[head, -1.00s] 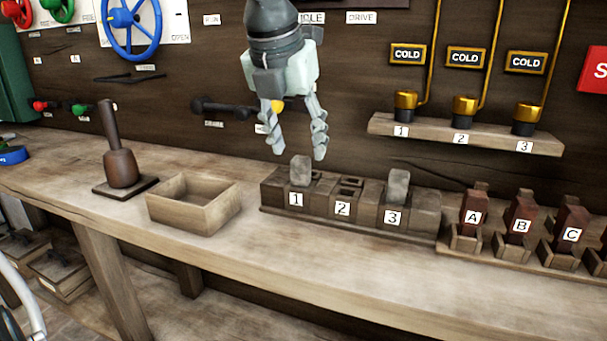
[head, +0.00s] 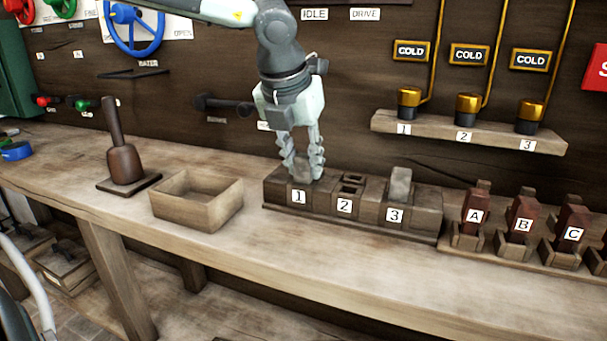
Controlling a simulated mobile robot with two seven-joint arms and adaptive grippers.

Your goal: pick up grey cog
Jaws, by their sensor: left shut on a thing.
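A grey cog (head: 303,173) stands in slot 1 of the dark wooden block (head: 370,222), partly hidden between the fingers. My left gripper (head: 303,175) reaches down from above and is shut on this grey cog, its fingertips low over the slot. A second grey piece (head: 400,184) stands upright in slot 3. Slot 2 (head: 350,186) shows dark openings and no grey piece. My right gripper is not in view.
An open, empty wooden box (head: 197,202) sits left of the block. A mallet (head: 122,160) stands on a dark base further left. Red-brown pieces A, B and C (head: 521,222) stand in holders at right. A shelf with brass fittings (head: 467,132) is behind. The bench front is clear.

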